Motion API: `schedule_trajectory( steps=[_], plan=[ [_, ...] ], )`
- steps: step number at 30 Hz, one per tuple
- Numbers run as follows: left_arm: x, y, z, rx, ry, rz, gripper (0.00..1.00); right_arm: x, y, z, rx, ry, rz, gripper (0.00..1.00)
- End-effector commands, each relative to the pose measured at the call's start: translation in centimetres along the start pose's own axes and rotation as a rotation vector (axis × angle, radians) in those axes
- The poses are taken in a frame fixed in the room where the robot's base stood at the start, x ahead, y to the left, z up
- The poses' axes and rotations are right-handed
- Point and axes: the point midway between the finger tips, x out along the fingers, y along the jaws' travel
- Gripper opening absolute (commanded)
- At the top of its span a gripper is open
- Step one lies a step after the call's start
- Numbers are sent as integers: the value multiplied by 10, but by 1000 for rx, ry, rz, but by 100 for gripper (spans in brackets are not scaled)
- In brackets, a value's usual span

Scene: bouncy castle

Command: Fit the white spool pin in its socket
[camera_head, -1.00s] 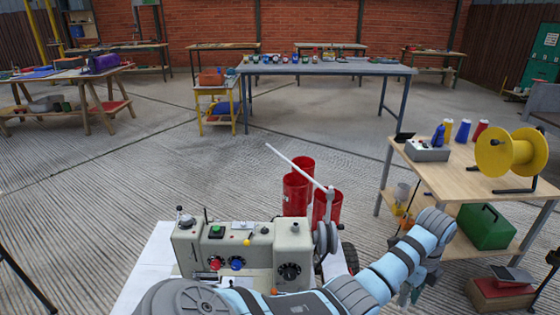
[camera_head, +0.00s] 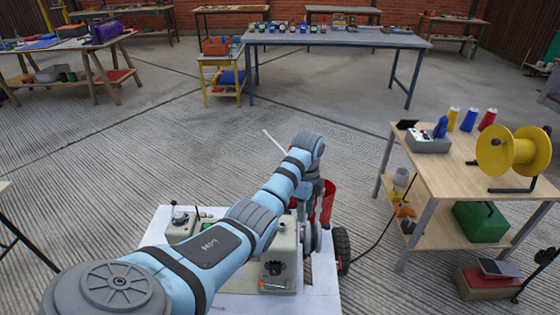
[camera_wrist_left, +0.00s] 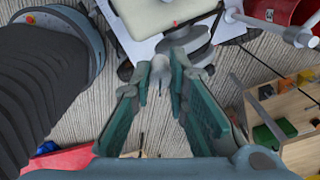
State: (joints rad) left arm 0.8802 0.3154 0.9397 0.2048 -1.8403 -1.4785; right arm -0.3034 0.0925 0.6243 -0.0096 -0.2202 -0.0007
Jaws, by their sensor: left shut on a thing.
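A cream sewing machine (camera_head: 283,245) with dark knobs stands on a white-topped stand (camera_head: 190,300); my left arm hides much of it. My left gripper (camera_head: 306,208) points down above the machine's right end, near a grey handwheel (camera_head: 311,238). In the left wrist view its teal-padded fingers (camera_wrist_left: 162,72) are shut on a small pale piece, apparently the white spool pin (camera_wrist_left: 158,74), largely hidden between the fingertips. The handwheel (camera_wrist_left: 187,42) lies just beyond the fingertips. I cannot make out the socket. My right gripper is not in view.
Red cylinders (camera_head: 327,203) stand close behind the gripper, with a white rod (camera_head: 272,140) sticking up to the left. A wooden side table (camera_head: 450,170) at right holds a yellow reel (camera_head: 512,150) and small cones. Open floor lies beyond the machine.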

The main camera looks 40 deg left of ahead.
Motion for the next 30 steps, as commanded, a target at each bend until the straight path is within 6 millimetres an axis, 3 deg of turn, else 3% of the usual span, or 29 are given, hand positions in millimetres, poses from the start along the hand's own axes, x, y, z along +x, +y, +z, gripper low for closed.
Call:
schedule_trajectory(
  steps=[1,4,7,17,26,30],
  plan=[
    [-41,-1,20,-62,-3,3,0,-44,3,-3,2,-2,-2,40],
    [-60,-4,51,-203,0,2,0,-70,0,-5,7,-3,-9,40],
    [-62,-6,69,-343,3,3,0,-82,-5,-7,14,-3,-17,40],
    [-30,-10,69,-424,3,1,0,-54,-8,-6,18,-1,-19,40],
    [10,-10,69,-421,3,1,0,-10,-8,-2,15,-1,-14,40],
    [20,-10,68,-421,3,1,0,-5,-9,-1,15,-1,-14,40]
  ],
)
